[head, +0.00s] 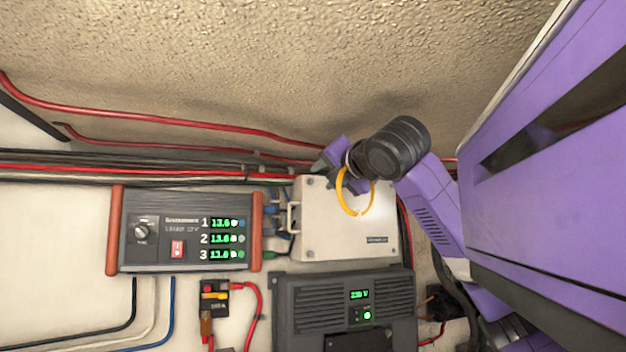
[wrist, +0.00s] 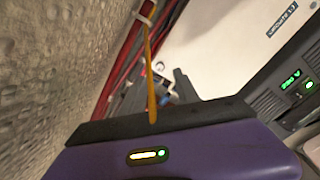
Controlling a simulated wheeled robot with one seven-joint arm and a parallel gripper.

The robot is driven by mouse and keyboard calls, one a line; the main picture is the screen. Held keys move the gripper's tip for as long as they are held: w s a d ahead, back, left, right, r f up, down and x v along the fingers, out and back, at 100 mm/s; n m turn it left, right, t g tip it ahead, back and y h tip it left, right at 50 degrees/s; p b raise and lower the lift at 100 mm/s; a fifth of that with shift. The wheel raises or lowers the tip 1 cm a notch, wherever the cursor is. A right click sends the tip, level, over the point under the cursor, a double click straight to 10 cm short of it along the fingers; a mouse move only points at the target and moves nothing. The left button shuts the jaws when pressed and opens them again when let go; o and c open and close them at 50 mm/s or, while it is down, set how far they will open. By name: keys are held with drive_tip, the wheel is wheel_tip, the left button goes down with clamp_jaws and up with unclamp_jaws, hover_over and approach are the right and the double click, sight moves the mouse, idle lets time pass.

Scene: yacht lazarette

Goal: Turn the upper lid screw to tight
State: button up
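A cream box (head: 322,225) with a flat lid is fixed to the wall, right of centre in the head view. Part of its lid (wrist: 225,45) fills the upper right of the wrist view. A small round silver screw head (wrist: 159,66) shows near the lid's edge there; I cannot tell its turn. My gripper (head: 335,158) is at the box's upper edge, and my wrist hides part of that edge. Its dark fingertip area (wrist: 184,88) appears close to the screw in the wrist view. Contact and finger opening are unclear.
A yellow ring (head: 343,198) hangs in front of the lid. Red cables (head: 190,124) run above the box. A three-channel meter panel (head: 150,255) is at left, a dark 230 V unit (head: 300,315) below. A fuse block (head: 214,298) sits lower left. Textured wall rises above.

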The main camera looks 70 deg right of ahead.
sight(312, 180)
drive_tip(key=p+x, duration=0.2)
drive_tip(key=x, duration=0.4)
drive_tip(key=shift+w+d, duration=0.15)
drive_tip(key=shift+d, duration=0.05)
clamp_jaws()
